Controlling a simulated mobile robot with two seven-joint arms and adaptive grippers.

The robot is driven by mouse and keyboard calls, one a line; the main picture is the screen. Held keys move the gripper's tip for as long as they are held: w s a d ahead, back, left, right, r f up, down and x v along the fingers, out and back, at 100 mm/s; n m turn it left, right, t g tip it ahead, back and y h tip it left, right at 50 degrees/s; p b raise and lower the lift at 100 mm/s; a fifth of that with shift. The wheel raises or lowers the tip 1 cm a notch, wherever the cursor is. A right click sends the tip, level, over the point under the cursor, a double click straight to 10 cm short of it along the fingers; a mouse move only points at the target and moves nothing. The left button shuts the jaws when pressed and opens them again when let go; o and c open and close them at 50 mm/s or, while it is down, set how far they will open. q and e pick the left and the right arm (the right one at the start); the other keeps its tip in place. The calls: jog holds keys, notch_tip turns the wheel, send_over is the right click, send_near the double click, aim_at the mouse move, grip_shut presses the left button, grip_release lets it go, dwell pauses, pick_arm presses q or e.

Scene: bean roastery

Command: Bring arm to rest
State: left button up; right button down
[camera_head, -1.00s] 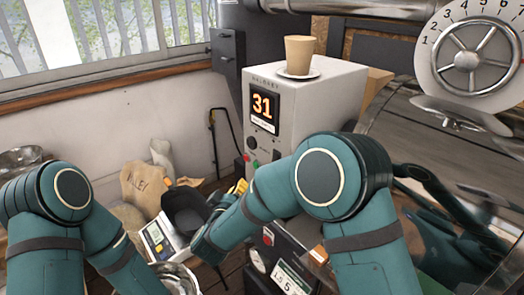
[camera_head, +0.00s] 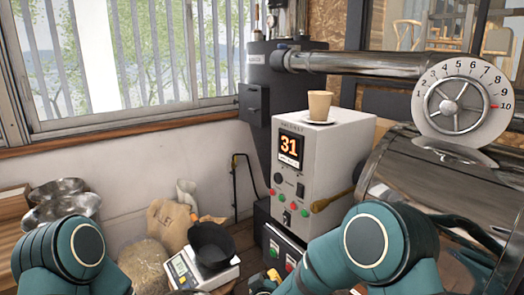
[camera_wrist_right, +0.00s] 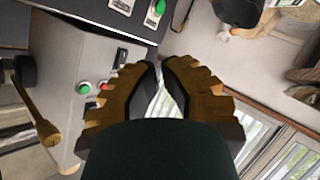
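My right arm (camera_head: 372,240) is bent at the lower right of the head view. Its right gripper (camera_head: 264,284) shows only in part at the bottom edge. In the right wrist view, the orange and black fingers of the right gripper (camera_wrist_right: 161,66) come together at the tips, with nothing seen held. They are clear of the control box in that view. My left arm (camera_head: 72,252) is at the lower left, and its gripper is out of the frame.
A control box (camera_head: 345,160) reading 31 bears a paper cup (camera_head: 319,106) on a saucer. The roaster drum (camera_head: 400,175) and dial wheel (camera_head: 458,105) stand right. A black pan (camera_head: 212,243) sits on a scale (camera_head: 183,270), near a sack (camera_head: 172,222) and metal bowls (camera_head: 62,208).

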jog(key=s+d+f+m+g+y, duration=0.2)
jog(key=s+d+f+g, duration=0.1)
jog(key=s+f, duration=0.25)
jog(key=s+d+f+m+g+y, duration=0.1)
jog(key=s+d+f+g, duration=0.15)
jog(key=s+f, duration=0.35)
jog(key=s+d+f+m+g+y, duration=0.1)
jog(key=s+f+m+g, duration=0.1)
jog(key=s, duration=0.5)
jog(key=s+d+f+m+g+y, duration=0.1)
jog(key=s+f+m+g, duration=0.1)
jog(key=s+f+g, duration=0.2)
jog(key=s, duration=0.3)
jog(key=shift+s+d+g, duration=0.2)
jog(key=shift+d+g, duration=0.15)
jog(key=shift+d, duration=0.05)
